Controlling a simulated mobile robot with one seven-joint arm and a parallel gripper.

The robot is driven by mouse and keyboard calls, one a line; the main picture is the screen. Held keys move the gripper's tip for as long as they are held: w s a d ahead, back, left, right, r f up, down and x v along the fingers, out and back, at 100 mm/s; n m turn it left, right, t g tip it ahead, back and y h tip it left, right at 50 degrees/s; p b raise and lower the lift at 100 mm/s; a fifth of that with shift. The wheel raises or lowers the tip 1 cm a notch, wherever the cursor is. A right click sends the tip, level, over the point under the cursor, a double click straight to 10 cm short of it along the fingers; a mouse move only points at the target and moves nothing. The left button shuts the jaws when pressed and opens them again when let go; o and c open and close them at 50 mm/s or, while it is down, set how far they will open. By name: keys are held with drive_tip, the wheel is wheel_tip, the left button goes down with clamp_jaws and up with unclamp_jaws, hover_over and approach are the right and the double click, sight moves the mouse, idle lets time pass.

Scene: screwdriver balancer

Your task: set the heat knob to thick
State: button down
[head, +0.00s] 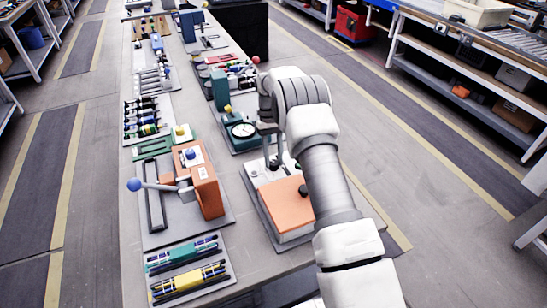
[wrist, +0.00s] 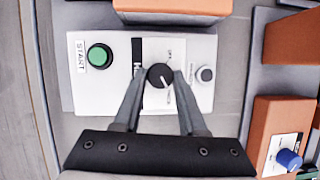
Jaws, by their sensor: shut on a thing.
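The heat knob (wrist: 160,75) is a round black knob with a white pointer line on a white control panel (wrist: 100,98). In the wrist view its pointer slants toward the lower right. Small dark lettering stands around the knob, too small to read surely. My gripper (wrist: 159,84) is shut on the knob, one finger on each side. In the head view my gripper (head: 273,150) reaches down to the panel (head: 258,174) of the orange-topped machine (head: 288,205), and the knob is hard to make out there.
A green START button (wrist: 100,55) is left of the knob, and a small grey button (wrist: 205,74) is right of it. A dial gauge fixture (head: 243,130) stands behind the machine. An orange press with a blue-balled lever (head: 204,183) stands to the left.

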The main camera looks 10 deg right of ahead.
idle(0.3)
drive_tip(key=shift+c, duration=2.3)
unclamp_jaws()
drive_tip(key=p+v, duration=0.6)
drive_tip(key=v, duration=0.6)
drive_tip(key=shift+s, duration=0.1)
